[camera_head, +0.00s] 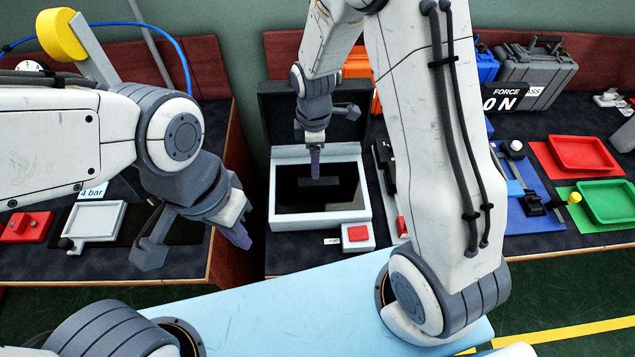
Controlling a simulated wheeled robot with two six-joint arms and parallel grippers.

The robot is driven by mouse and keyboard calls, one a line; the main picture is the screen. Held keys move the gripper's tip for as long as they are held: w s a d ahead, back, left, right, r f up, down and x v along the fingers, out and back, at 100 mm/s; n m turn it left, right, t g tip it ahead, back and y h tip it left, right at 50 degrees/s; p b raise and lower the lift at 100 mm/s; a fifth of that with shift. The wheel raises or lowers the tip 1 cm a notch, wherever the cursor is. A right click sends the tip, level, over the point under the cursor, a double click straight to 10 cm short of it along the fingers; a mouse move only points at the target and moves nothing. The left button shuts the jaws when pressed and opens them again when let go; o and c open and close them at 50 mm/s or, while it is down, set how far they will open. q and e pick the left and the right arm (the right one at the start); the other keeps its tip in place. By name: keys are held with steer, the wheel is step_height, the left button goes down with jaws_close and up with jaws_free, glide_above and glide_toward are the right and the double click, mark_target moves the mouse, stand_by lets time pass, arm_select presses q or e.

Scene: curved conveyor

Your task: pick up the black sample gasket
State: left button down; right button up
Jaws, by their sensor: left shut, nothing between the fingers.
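I cannot clearly make out the black sample gasket. A dark flat shape (322,182) shows faintly on the dark surface of the open white-framed case (282,217), but I cannot tell what it is.
A white tray (95,221) and a red block (27,227) lie on the left bench. A red button box (358,235) stands before the case. Red (580,153) and green (607,201) trays lie at right. A grey toolbox (537,75) stands behind.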

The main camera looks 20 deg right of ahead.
mark_target(315, 181)
step_height(315, 181, down, 8)
steer(key=shift+f+p, duration=0.25)
steer(key=shift+p, duration=0.45)
jaws_close()
steer(key=shift+r, duration=0.1)
